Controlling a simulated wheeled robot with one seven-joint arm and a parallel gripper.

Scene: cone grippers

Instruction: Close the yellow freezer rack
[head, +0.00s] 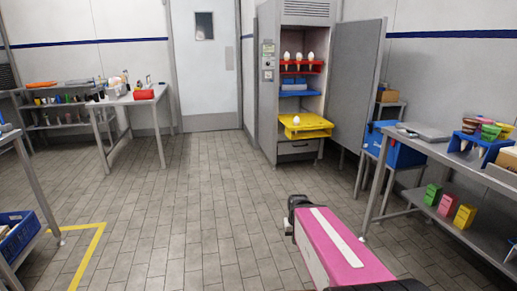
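The yellow freezer rack (315,131) sits low in the tall grey freezer cabinet (267,95) and is pulled out past its front. One white-topped item (296,120) stands on it. Above it, a blue rack (298,93) and a red rack (288,68) with several white-topped cones sit further in. The cabinet's grey door (356,85) stands wide open to the right. A pink and white link of my arm shows at the lower right, well short of the cabinet. No gripper fingers can be made out.
The tiled floor (190,200) before the cabinet is clear. A steel table (440,150) with a blue cone holder and coloured boxes stands along the right. A blue crate (398,152) is near the open door. Tables stand at left, one with a blue crate (18,232).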

